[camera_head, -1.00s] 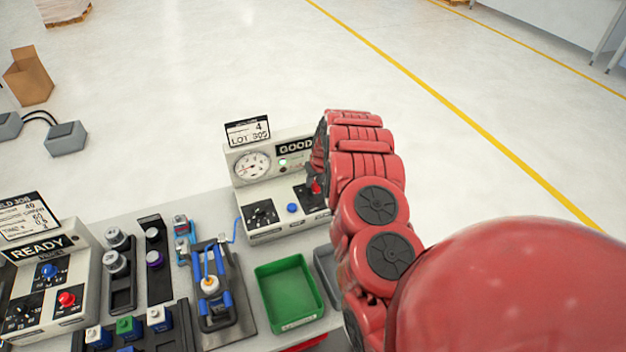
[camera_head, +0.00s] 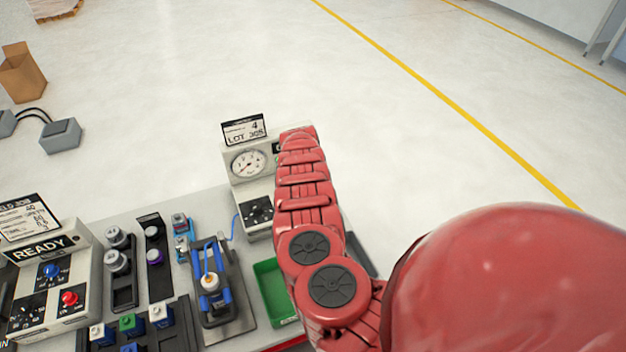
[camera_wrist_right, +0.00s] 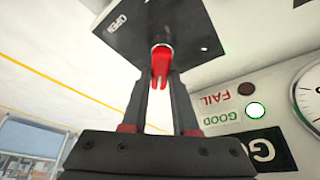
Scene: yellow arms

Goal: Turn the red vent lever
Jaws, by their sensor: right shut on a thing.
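The red vent lever (camera_wrist_right: 160,65) shows in the right wrist view, on a black plate (camera_wrist_right: 150,25) marked OPEN. My right gripper (camera_wrist_right: 161,75) has one dark finger on each side of the lever and is shut on it. The picture there is turned over, and the lever points toward the gripper's palm. In the head view my right arm hides the lever, its plate and the gripper. My left gripper is in neither view.
The tester box with its gauge (camera_head: 249,163) stands at the bench's back edge. Its green GOOD lamp (camera_wrist_right: 256,110) is lit. A green tray (camera_head: 270,286), a blue-handled clamp fixture (camera_head: 212,285) and a READY box (camera_head: 75,262) stand on the bench.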

